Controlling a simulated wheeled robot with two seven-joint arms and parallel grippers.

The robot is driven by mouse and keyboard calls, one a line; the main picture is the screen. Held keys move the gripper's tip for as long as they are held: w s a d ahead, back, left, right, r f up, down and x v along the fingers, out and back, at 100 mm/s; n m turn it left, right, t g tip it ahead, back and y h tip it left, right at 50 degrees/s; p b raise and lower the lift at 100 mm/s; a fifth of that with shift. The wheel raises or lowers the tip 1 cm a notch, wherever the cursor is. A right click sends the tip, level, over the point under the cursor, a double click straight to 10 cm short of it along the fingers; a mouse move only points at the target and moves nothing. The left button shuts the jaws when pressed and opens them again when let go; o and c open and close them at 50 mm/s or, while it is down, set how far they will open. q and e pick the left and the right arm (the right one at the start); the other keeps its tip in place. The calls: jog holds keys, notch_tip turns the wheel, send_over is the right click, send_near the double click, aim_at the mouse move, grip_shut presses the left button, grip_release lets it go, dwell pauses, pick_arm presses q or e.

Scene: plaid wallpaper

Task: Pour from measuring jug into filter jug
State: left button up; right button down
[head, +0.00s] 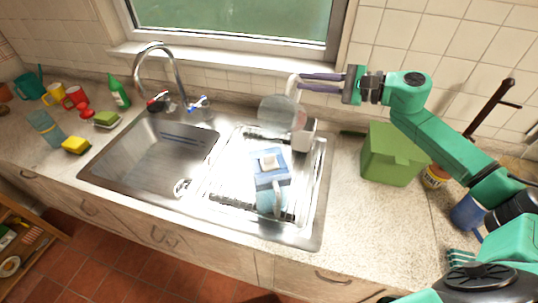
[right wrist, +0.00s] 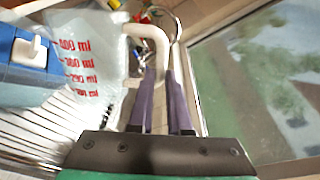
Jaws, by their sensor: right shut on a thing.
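The measuring jug (right wrist: 92,62) is clear with red millilitre markings and a white handle. My right gripper (head: 303,82) is shut on that handle; its purple fingers also show in the right wrist view (right wrist: 163,85). In the head view the jug (head: 278,112) hangs tilted above the back of the drainer side of the sink. The filter jug (head: 270,182), blue with a pale lid piece, stands on the drainer below and in front of it. It also shows at the left of the right wrist view (right wrist: 30,62). My left gripper is not in view.
A green box (head: 390,155) stands right of the sink. The tap (head: 165,65) rises behind the empty basin (head: 155,155). Mugs, a green bottle (head: 118,92) and sponges stand at the left. The window is behind.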

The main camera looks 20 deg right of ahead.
jog(key=w+d+f+m+y+b, duration=0.2)
jog(key=w+d+f+m+b, duration=0.3)
jog(key=f+m+b, duration=0.3)
jog(key=shift+d+f+m, duration=0.15)
jog(key=shift+f+m, duration=0.35)
jog(key=shift+m, duration=0.2)
